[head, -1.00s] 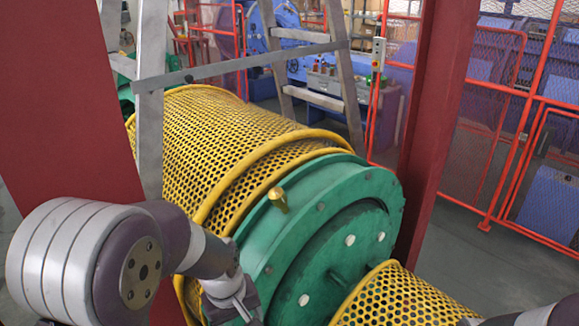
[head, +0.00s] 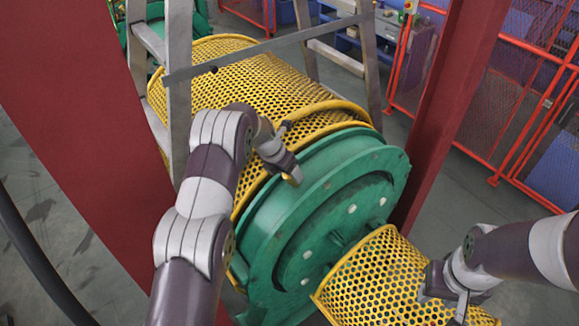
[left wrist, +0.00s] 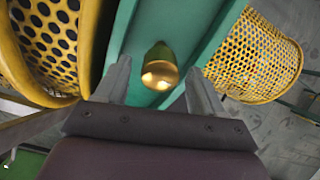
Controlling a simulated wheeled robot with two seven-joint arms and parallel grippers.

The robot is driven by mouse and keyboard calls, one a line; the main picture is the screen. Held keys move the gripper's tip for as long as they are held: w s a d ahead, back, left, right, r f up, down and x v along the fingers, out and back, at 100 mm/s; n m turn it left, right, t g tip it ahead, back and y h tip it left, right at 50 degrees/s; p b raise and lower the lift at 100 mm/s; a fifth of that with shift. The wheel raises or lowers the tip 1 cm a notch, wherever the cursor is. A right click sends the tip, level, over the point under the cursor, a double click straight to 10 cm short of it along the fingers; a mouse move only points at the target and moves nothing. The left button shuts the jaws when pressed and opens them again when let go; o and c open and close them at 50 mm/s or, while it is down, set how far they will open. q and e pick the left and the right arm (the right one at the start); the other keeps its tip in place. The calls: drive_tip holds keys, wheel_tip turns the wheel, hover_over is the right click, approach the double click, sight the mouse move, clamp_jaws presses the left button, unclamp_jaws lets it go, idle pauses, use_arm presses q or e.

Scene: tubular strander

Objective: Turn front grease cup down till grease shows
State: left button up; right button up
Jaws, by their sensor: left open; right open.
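The brass grease cup (left wrist: 160,72) sits on the rim of the green drum head (left wrist: 130,45). In the left wrist view it lies between the two fingers of my left gripper (left wrist: 159,64), which is open, with gaps showing on both sides. In the head view the cup (head: 294,177) is mostly hidden by my left gripper (head: 285,165) at the top of the green drum head (head: 290,215). No grease can be made out. My right gripper (head: 443,302) is open and empty over the yellow mesh guard at lower right.
The lower yellow mesh guard (head: 375,270) stands in front of the drum. A yellow perforated cover (head: 245,80) lies behind it, with a grey ladder-like frame (head: 178,90) beside it. Red posts (head: 450,110) rise on both sides; red fencing (head: 520,110) is at right.

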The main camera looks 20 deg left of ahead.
use_arm(q)
drive_tip(key=shift+f, duration=0.6)
drive_tip(key=shift+d+f, duration=0.15)
drive_tip(key=shift+f, duration=0.05)
drive_tip(key=shift+w, duration=0.1)
use_arm(e)
drive_tip(key=shift+s+r, duration=0.25)
drive_tip(key=shift+r, duration=0.25)
use_arm(q)
drive_tip(key=shift+c, duration=1.2)
drive_tip(key=shift+w, duration=0.1)
drive_tip(key=c, duration=0.8)
use_arm(e)
drive_tip(key=shift+w, duration=0.1)
use_arm(q)
drive_tip(key=shift+f, duration=0.1)
use_arm(e)
drive_tip(key=shift+f, duration=0.15)
